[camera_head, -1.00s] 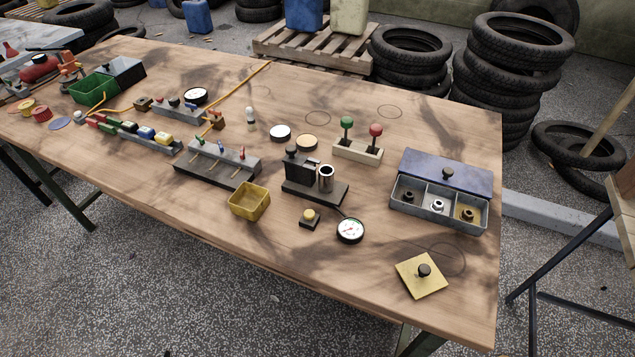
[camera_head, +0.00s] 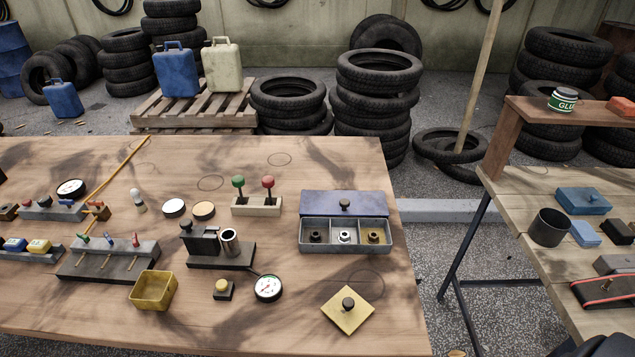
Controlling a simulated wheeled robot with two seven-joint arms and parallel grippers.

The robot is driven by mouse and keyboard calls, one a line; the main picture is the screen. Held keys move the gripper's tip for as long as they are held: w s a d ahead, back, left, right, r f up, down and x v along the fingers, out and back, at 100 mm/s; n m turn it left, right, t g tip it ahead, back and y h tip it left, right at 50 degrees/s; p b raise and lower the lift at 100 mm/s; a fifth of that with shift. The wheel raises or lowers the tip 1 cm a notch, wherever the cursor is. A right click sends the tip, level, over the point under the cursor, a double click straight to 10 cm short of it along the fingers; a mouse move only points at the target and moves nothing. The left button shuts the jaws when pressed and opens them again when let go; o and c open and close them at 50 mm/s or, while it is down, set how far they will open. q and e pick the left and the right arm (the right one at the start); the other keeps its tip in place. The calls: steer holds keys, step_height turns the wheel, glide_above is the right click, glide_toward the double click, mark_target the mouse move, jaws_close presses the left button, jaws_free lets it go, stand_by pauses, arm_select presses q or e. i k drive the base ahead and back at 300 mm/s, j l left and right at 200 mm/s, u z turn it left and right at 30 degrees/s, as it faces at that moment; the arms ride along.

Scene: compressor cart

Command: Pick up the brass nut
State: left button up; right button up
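The brass nut (camera_head: 374,237) sits in the right compartment of a grey three-part box (camera_head: 345,249) near the right end of the large wooden table. A dark nut (camera_head: 316,236) lies in the left compartment and a silver nut (camera_head: 345,237) in the middle one. The box's blue lid (camera_head: 320,203), with a dark knob, is open at the back, so the compartments are uncovered. Neither of my grippers can be made out in the head view.
A yellow square plate with a knob (camera_head: 334,318) and a pressure gauge (camera_head: 267,288) lie in front of the box. Two levers on a pale base (camera_head: 257,208) stand left of it. A second table (camera_head: 521,235) stands to the right across a gap.

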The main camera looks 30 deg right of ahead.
mark_target(373, 238)
steer(key=z, duration=1.15)
